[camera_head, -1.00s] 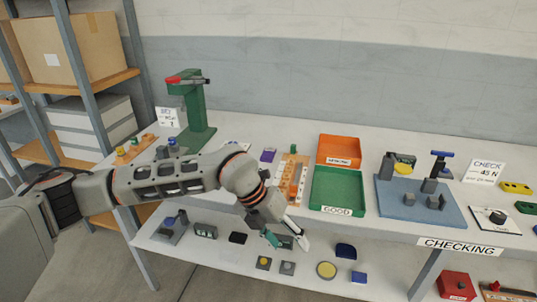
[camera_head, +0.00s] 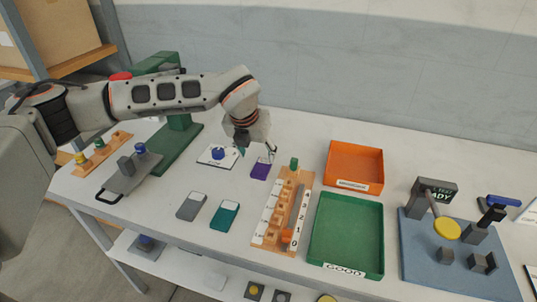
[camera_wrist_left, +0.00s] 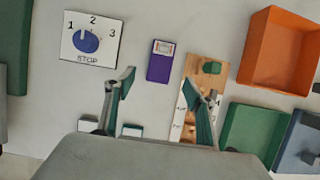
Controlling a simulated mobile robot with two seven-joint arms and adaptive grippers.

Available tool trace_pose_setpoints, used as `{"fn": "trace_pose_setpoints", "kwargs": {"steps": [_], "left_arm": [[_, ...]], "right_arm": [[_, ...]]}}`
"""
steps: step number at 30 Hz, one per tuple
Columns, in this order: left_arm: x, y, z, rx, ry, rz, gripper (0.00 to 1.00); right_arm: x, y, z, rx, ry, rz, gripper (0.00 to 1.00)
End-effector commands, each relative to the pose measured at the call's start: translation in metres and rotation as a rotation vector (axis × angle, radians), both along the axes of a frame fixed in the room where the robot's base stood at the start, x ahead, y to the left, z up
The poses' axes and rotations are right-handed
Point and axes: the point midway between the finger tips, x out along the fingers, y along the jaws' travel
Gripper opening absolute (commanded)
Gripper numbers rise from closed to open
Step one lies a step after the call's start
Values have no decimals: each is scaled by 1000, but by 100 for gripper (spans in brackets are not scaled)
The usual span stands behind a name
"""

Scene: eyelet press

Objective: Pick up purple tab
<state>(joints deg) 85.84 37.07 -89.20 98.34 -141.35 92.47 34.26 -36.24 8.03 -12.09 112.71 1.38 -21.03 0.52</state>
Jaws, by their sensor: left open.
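The purple tab (camera_head: 260,169) lies flat on the white table, between the dial plate and the wooden rack. In the left wrist view the purple tab (camera_wrist_left: 160,62) has a pale label at its far end. My left gripper (camera_head: 257,150) hangs above the table close to the tab. In the left wrist view my left gripper (camera_wrist_left: 165,90) is open and empty, its two fingers apart, with the tab lying beyond the fingertips and between their lines. My right gripper does not show.
A dial plate (camera_head: 218,156) lies left of the tab, a wooden rack (camera_head: 270,222) right of it. Grey (camera_head: 191,207) and teal (camera_head: 224,215) tabs lie nearer the front. The orange (camera_head: 355,166) and green (camera_head: 346,234) trays stand further right. A green press (camera_head: 176,147) stands behind left.

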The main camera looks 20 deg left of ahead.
Motion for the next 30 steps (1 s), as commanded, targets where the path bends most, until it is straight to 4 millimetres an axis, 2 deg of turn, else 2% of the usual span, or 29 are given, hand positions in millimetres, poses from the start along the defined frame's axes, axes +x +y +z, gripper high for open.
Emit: {"fn": "trace_pose_setpoints", "kwargs": {"steps": [9,21,30], "left_arm": [[9,0,-24,0,1,1,54],[26,-3,-69,-1,3,0,54],[29,-3,-73,-1,1,-1,54]], "right_arm": [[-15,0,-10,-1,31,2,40],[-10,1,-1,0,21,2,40],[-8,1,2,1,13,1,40]]}}
